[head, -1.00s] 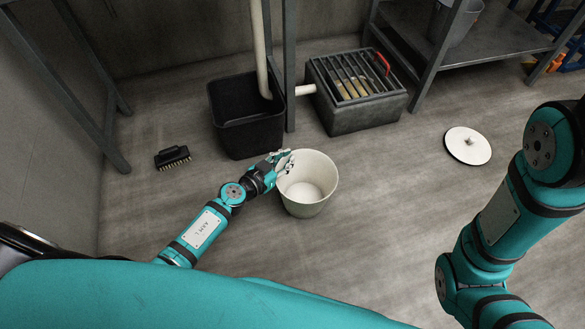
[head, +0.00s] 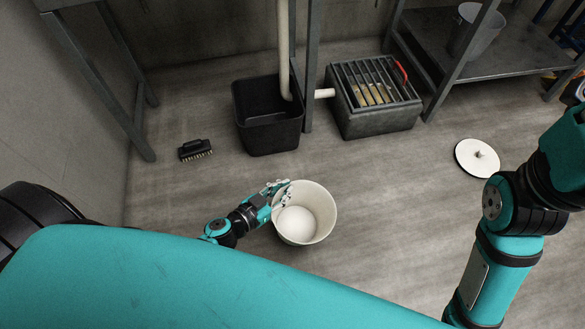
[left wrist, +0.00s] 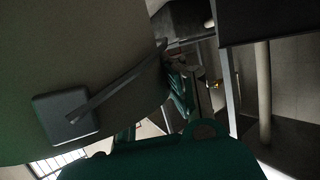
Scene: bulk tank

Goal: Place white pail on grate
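The white pail (head: 318,232) is upright and empty in the head view, in front of the black bin. My left gripper (head: 277,194) is at the pail's left rim and is shut on it. Whether the pail's bottom touches the floor is hard to tell. In the left wrist view, a large dim curved surface, apparently the pail (left wrist: 95,50), fills the left side. The dark grate (head: 376,84) with parallel bars lies on top of a grey box, behind and right of the pail. My right gripper is out of the picture; only my right arm shows.
A black bin (head: 270,138) stands behind the pail, left of an upright post (head: 314,70). A red handle (head: 401,72) is at the grate's right edge. A black brush (head: 195,150) and a white round lid (head: 478,158) lie on the floor. A metal rack stands at the right.

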